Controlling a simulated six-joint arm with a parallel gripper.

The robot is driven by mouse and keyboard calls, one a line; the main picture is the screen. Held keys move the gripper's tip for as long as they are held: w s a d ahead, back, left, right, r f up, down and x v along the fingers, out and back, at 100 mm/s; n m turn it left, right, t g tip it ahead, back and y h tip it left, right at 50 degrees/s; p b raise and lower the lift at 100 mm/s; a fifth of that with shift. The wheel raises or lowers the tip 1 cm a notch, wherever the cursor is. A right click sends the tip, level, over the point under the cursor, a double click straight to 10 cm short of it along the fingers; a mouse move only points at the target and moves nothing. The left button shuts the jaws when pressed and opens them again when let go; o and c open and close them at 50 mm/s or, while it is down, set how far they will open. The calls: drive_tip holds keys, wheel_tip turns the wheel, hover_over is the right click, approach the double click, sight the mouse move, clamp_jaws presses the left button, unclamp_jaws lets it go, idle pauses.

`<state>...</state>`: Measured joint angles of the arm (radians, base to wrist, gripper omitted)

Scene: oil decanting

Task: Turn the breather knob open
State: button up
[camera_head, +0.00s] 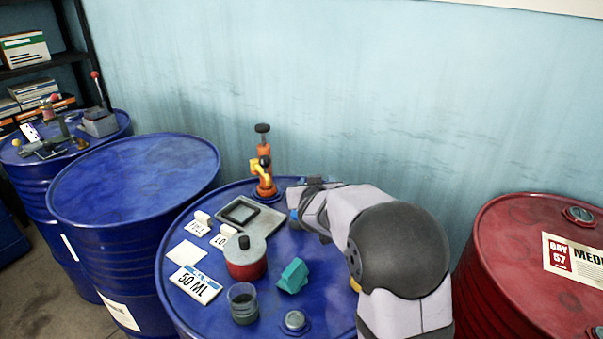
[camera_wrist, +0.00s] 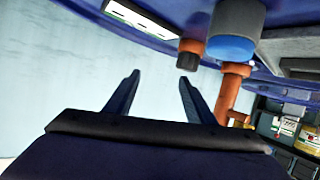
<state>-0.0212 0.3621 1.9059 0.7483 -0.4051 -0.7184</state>
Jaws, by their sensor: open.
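My gripper (camera_wrist: 159,76) is open and empty in the wrist view, its two dark fingers apart. Beyond and right of the fingertips is a short orange-brown stub with a dark end (camera_wrist: 190,57). It may be the breather knob, but I cannot be sure. It is not between the fingers. An orange pump column (camera_wrist: 229,92) stands right of the right finger, with a blue round part (camera_wrist: 232,47) at its upper end. In the head view the orange pump (camera_head: 264,158) stands at the back of the middle blue drum, left of my wrist. My arm hides the drum top behind it.
The blue drum top (camera_head: 208,317) also carries a grey tray (camera_head: 262,222), a red pot (camera_head: 245,265), a glass cup (camera_head: 243,305), a teal block (camera_head: 293,276) and white cards (camera_head: 195,285). A red drum (camera_head: 500,240) stands right; a wall (camera_head: 350,80) stands behind.

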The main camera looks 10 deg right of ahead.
drive_tip(key=d+p, duration=0.1)
drive_tip(key=p, duration=0.1)
drive_tip(key=d+r+p, duration=0.1)
drive_tip(key=shift+w+r+n+p, duration=0.25)
drive_tip(key=shift+w+n+p, duration=0.15)
drive_tip(key=shift+w+d+r+t+p, duration=0.15)
drive_tip(key=shift+d+t+p, duration=0.15)
drive_tip(key=shift+p, duration=0.8)
drive_tip(key=shift+n+y+p, duration=0.4)
drive_tip(key=shift+p, duration=0.65)
drive_tip(key=shift+w+n+y+p, duration=0.1)
drive_tip(key=shift+n+y+p, duration=0.25)
drive_tip(key=shift+p, duration=0.6)
drive_tip(key=shift+a+f+y+p, duration=0.3)
drive_tip(key=shift+y+p, duration=0.25)
drive_tip(key=shift+p, duration=0.4)
drive_tip(key=s+a+f+y+p, duration=0.1)
drive_tip(key=p, duration=0.1)
drive_tip(key=s+a+n+y+p, duration=0.1)
drive_tip(key=y+p, duration=0.1)
drive_tip(key=shift+a+f+n, duration=0.25)
drive_tip(key=shift+a+f, duration=0.15)
drive_tip(key=shift+s+a+f+y+p, duration=0.35)
drive_tip(key=shift+a+y+p, duration=0.05)
drive_tip(key=shift+p, duration=0.05)
drive_tip(key=shift+p+x, duration=1.2)
drive_tip(key=shift+x, duration=2.5)
drive_tip(key=shift+f, duration=0.1)
